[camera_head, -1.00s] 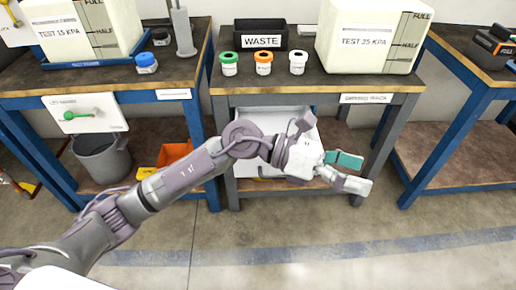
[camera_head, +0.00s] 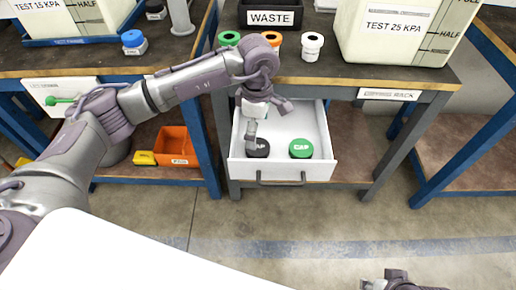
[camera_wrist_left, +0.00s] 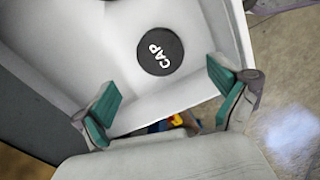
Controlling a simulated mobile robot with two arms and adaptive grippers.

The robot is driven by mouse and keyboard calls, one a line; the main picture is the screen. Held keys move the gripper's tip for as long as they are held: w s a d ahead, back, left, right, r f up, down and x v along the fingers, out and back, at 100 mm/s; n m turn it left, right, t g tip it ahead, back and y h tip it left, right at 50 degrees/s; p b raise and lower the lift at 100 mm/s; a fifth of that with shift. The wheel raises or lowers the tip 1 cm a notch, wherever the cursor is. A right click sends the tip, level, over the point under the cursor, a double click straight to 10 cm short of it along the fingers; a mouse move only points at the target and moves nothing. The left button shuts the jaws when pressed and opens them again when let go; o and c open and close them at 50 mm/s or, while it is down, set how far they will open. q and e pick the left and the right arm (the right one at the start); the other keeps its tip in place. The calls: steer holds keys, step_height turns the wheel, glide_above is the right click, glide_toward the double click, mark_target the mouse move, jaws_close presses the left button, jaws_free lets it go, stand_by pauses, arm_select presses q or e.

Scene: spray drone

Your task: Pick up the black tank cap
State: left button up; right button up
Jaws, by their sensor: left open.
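The black cap (camera_head: 259,148), lettered CAP, lies flat in the open white drawer (camera_head: 320,157), at its front left. In the left wrist view the black cap (camera_wrist_left: 160,51) is a round disc on the drawer floor, beyond the fingertips and apart from them. My left gripper (camera_head: 250,122) points down into the drawer just above and behind the cap. In the wrist view its green-padded fingers (camera_wrist_left: 165,100) are wide apart with nothing between them. Part of my right gripper (camera_head: 392,282) shows at the bottom edge; its fingers cannot be made out.
A green cap (camera_head: 300,148) lies right of the black one in the drawer. The drawer walls stand around both. Above, the bench top carries a WASTE bin (camera_head: 270,17), small lidded jars (camera_head: 312,46) and a large tank (camera_head: 395,35). An orange bin (camera_head: 176,145) stands lower left.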

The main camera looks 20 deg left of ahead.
mark_target(258, 149)
arm_select(q)
step_height(258, 149, down, 7)
steer(key=shift+r+b, duration=0.1)
steer(key=shift+b, duration=0.5)
steer(key=shift+r, duration=0.1)
steer(key=c, duration=1.1)
